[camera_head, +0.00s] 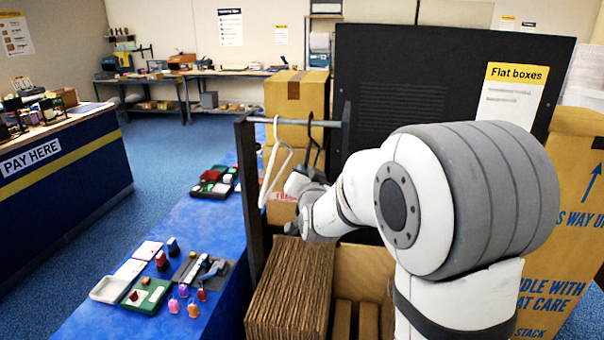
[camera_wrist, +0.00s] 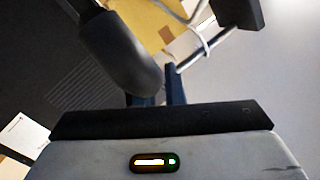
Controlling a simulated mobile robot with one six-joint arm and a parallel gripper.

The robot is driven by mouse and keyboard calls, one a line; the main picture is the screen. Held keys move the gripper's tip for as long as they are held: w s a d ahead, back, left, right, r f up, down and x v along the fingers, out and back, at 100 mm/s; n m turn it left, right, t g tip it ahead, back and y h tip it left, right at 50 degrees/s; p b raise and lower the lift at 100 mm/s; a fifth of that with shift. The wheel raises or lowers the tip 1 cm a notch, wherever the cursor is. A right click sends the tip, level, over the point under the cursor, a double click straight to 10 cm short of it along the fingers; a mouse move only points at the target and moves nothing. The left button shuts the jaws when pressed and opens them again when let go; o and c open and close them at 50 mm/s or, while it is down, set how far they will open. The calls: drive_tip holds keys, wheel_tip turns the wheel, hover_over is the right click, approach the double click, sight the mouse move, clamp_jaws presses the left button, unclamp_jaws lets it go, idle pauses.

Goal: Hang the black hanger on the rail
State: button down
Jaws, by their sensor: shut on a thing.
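The black hanger (camera_head: 309,148) is upright beside the white hanger, with its hook at the height of the grey rail (camera_head: 325,123) in the head view. I cannot tell whether the hook rests over the rail or is only in front of or behind it. My gripper (camera_head: 302,183) is shut on the lower part of the black hanger, below the rail; its fingers partly hide the grip. The white hanger (camera_head: 266,172) hangs on the rail to the left. In the wrist view the dark fingers of my gripper (camera_wrist: 185,35) show, and the black hanger is hard to make out.
A dark upright post (camera_head: 249,195) carries the rail's left end. Stacked cartons (camera_head: 295,95) stand behind the rail, and a black panel (camera_head: 440,85) is to the right. A blue table (camera_head: 205,220) with small goods is at left.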

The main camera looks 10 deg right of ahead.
drive_tip(key=shift+w+d+r+p, duration=0.1)
drive_tip(key=shift+w+d+p, duration=0.2)
drive_tip(key=shift+w+p, duration=0.45)
drive_tip(key=shift+w+d+f+p, duration=0.1)
drive_tip(key=shift+w+d+p, duration=0.3)
drive_tip(key=shift+w, duration=0.6)
drive_tip(key=shift+w+d+r+p, duration=0.1)
drive_tip(key=shift+w+d+p, duration=0.1)
drive_tip(key=shift+w+p, duration=0.6)
wheel_tip(320, 180, down, 3)
drive_tip(key=b, duration=0.3)
drive_tip(key=shift+r+b, duration=0.2)
drive_tip(key=shift+b, duration=0.1)
